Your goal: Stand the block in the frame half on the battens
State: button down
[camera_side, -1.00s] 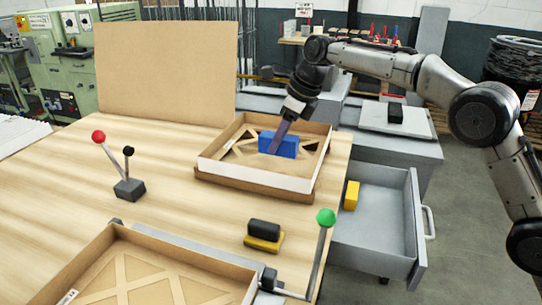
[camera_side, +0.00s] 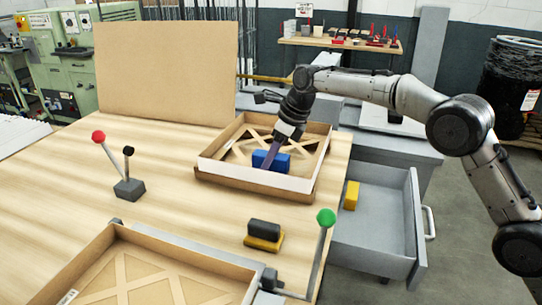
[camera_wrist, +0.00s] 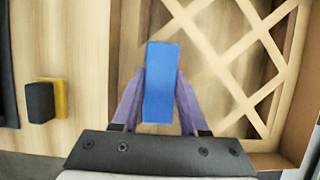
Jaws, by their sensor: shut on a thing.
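The blue block (camera_side: 271,160) is between the purple fingers of my gripper (camera_side: 268,163). In the wrist view my gripper (camera_wrist: 158,85) is shut on the long sides of the blue block (camera_wrist: 160,70). The frame half (camera_side: 225,174) is a shallow box at the back right of the table, with crossed battens (camera_side: 241,148) inside. In the side view the block shows over its near part, just behind the pale front wall. In the wrist view the battens (camera_wrist: 215,50) lie to the block's right. The block's underside is hidden, so I cannot tell whether it touches them.
A second latticed box (camera_side: 150,285) is at the front. A yellow and black piece (camera_side: 264,235) and a lever stand with red and black knobs (camera_side: 129,188) are on the table. A green-knobbed lever (camera_side: 323,240) rises at right. An open drawer (camera_side: 380,225) holds a yellow block (camera_side: 351,195).

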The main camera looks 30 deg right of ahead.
jog(key=shift+c, duration=2.2)
grip_release()
jog(key=v, duration=1.2)
jog(key=shift+r, duration=0.1)
